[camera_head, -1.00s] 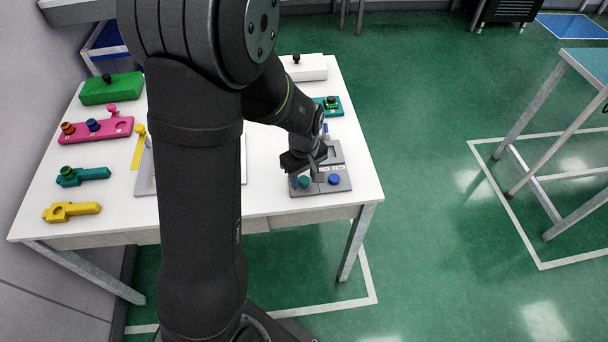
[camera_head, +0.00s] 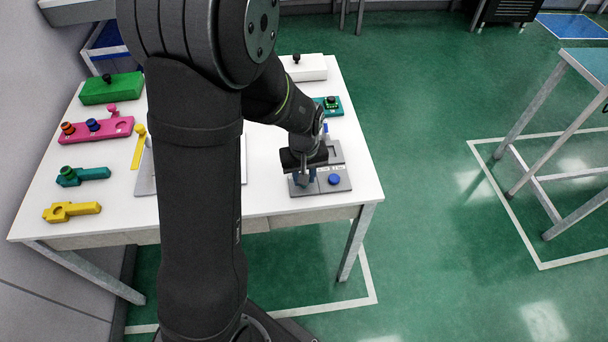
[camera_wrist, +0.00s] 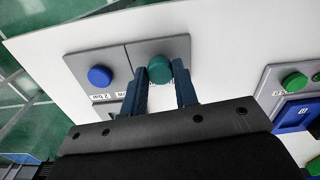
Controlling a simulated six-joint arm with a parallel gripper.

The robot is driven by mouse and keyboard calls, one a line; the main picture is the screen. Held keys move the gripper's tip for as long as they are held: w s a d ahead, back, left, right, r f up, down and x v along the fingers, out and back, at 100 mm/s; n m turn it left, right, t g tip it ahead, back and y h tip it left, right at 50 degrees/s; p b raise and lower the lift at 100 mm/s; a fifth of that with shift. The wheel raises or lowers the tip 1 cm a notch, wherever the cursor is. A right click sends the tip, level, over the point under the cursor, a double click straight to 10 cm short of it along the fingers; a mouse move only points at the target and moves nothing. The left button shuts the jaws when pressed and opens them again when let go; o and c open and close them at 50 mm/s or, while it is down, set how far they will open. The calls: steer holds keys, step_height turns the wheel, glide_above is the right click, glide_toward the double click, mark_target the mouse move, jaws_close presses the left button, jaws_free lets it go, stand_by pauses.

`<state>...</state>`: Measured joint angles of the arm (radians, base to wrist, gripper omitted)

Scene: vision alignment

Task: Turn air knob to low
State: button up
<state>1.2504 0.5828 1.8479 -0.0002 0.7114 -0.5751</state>
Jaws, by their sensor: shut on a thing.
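A teal round knob (camera_wrist: 160,70) sits on a grey panel (camera_wrist: 125,54) in the wrist view. My gripper (camera_wrist: 160,76) has its two blue fingers on either side of this knob and is shut on it. In the head view my gripper (camera_head: 304,178) is down at the front of the panel (camera_head: 340,187) and hides the teal knob. A blue knob (camera_wrist: 100,76) is on the neighbouring half of the panel; it also shows in the head view (camera_head: 334,179).
Another panel with a green knob (camera_wrist: 294,82) and a blue part (camera_wrist: 293,116) is at the right of the wrist view. A teal block (camera_head: 330,105) and a white box (camera_head: 305,68) stand farther back. Coloured parts such as a pink block (camera_head: 108,130) lie at the table's left.

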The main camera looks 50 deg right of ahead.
steer(key=shift+m, duration=1.2)
steer(key=o, duration=1)
step_height(320, 180, up, 17)
steer(key=shift+r, duration=0.2)
steer(key=shift+f, duration=0.15)
step_height(320, 180, down, 17)
steer(key=shift+f, duration=0.1)
stand_by(0.4)
